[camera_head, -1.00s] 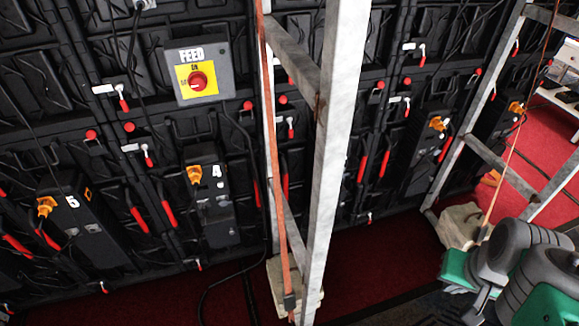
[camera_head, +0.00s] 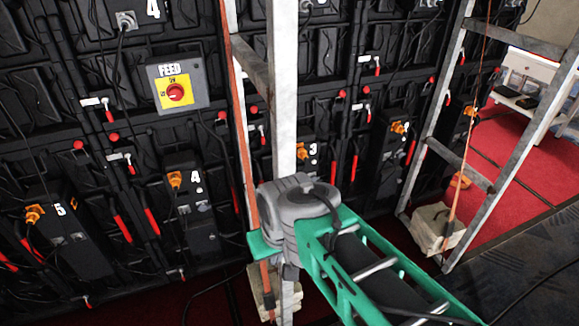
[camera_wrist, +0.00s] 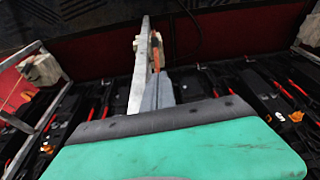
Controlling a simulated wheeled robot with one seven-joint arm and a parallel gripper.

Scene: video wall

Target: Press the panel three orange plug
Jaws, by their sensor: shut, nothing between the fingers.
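The panel box marked 3 (camera_head: 313,163) stands behind the pale metal upright, right of centre in the head view. Its orange plug (camera_head: 307,139) shows just right of that upright, partly covered by it. My green and grey arm reaches in from the lower right and its grey end lies in front of the lower part of box 3, hiding it. I cannot tell the gap between the arm and the box.
A pale metal upright (camera_head: 284,80) with an orange strap stands in front of the wall, on a block. Boxes 4 (camera_head: 204,230) and 5 (camera_head: 70,245) have orange plugs too. The FEED switch (camera_head: 178,85) is above box 4. A second frame (camera_head: 420,175) stands right.

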